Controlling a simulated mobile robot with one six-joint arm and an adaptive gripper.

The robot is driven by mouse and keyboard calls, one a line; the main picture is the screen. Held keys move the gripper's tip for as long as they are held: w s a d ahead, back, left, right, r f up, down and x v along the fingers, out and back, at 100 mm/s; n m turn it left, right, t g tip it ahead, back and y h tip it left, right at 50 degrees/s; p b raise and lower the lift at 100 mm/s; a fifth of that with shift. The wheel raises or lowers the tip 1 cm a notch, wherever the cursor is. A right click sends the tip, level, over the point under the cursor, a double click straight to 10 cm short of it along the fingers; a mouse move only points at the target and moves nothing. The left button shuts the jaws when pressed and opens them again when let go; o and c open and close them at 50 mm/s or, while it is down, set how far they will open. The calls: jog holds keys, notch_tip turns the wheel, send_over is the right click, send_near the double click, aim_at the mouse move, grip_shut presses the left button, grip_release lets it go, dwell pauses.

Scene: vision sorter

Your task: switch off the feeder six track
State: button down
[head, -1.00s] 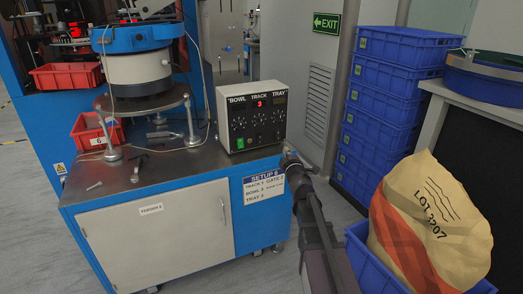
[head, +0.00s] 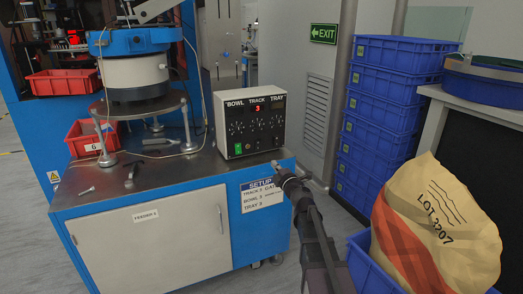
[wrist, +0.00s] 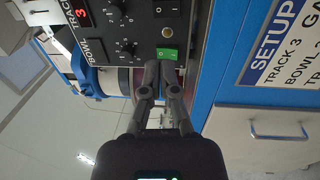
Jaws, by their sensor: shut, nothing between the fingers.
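The feeder control box (head: 233,141) stands on the bench of the feeder six cabinet, with BOWL, TRACK and TRAY columns. Its red display (head: 256,108) reads 3; it also shows in the wrist view (wrist: 81,12). In the wrist view the panel is turned sideways, with several knobs (wrist: 127,49), black rockers (wrist: 168,8) and a lit green switch (wrist: 167,54). My gripper (head: 277,166) is shut and empty, low in front of the box's right side in the head view. In the wrist view its fingertips (wrist: 160,66) appear just below the green switch; contact cannot be told.
A setup label (head: 264,194) is on the cabinet front, listing track, bowl and tray numbers. The bowl feeder (head: 135,70) and red bins (head: 62,84) stand left. Blue crates (head: 385,115) and a paper sack (head: 435,215) are right. Loose tools lie on the bench.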

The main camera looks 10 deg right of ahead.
aim_at(257, 143)
jog(key=shift+w, duration=0.15)
jog(key=p+x, duration=0.1)
jog(key=x, duration=1.2)
jog(key=shift+w+a+p, duration=0.1)
jog(key=shift+w+p, duration=0.25)
jog(key=shift+w+r, duration=0.1)
jog(key=shift+w+a+r, duration=0.1)
jog(key=shift+w+r, duration=0.05)
jog(key=shift+w, duration=0.1)
jog(key=shift+s, duration=0.1)
jog(key=shift+s, duration=0.55)
jog(key=s+d+p, duration=0.1)
jog(key=s+d, duration=0.1)
jog(key=s, duration=0.4)
jog(key=s+d+r+p, duration=0.1)
jog(key=s, duration=0.5)
jog(key=shift+s+d+r, duration=0.3)
jog(key=shift+d, duration=0.05)
